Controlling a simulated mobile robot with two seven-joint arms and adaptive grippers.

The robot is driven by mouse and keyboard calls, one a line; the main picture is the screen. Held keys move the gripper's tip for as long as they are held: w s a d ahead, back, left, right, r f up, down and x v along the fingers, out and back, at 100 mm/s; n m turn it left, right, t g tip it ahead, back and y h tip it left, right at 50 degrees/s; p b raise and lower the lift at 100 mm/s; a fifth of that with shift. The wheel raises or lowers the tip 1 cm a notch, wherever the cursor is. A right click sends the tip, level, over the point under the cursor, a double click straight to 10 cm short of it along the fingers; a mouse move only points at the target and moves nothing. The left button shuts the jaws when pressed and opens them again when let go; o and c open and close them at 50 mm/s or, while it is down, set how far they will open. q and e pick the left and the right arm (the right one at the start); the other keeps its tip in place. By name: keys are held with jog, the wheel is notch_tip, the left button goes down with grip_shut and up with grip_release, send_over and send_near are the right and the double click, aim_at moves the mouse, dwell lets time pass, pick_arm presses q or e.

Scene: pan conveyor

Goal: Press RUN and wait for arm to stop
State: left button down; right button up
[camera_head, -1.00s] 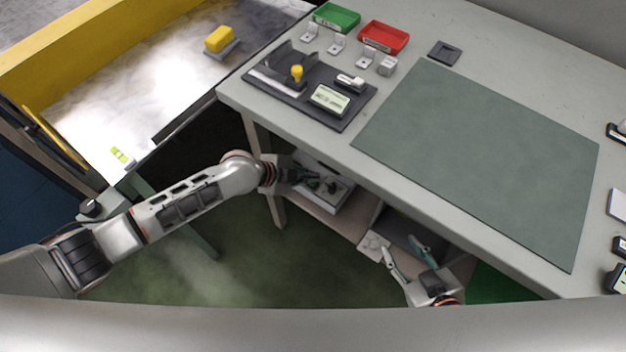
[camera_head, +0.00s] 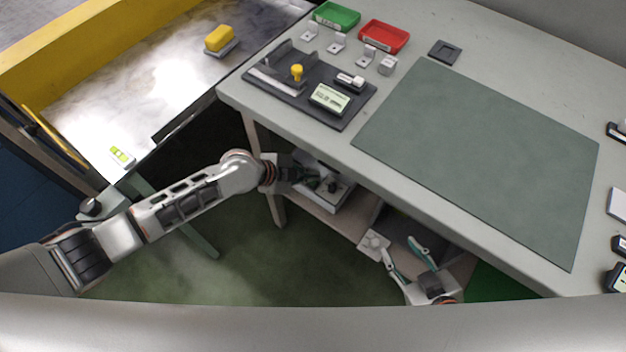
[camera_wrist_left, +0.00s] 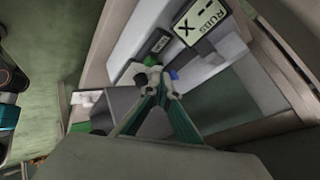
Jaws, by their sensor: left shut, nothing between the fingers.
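A white control box (camera_head: 338,198) sits on the shelf under the workbench in the head view. In the left wrist view it shows as a pale panel (camera_wrist_left: 137,35) with a lit display (camera_wrist_left: 203,20), a black label (camera_wrist_left: 154,43) and a small blue part (camera_wrist_left: 174,74). My left gripper (camera_wrist_left: 160,84) is shut and empty, its teal fingers together in front of the panel. Its tips overlap a white and dark part there; I cannot tell whether they touch it. My right gripper (camera_head: 400,246) is open and empty near the bench's lower edge.
The workbench (camera_head: 330,140) overhangs the box, and a bench leg (camera_head: 262,150) stands beside my left wrist. On top are a dark fixture (camera_head: 340,117), a green tray (camera_head: 337,17) and a red tray (camera_head: 384,37). A yellow block (camera_head: 219,38) lies on the conveyor at left.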

jog(key=shift+r, duration=0.1)
dwell(0.3)
pick_arm(q)
jog(key=shift+f+b, duration=0.3)
jog(key=shift+f, duration=0.1)
pick_arm(e)
jog(key=shift+s+d+f, duration=0.1)
jog(key=shift+s+f, duration=0.25)
jog(key=shift+f, duration=0.3)
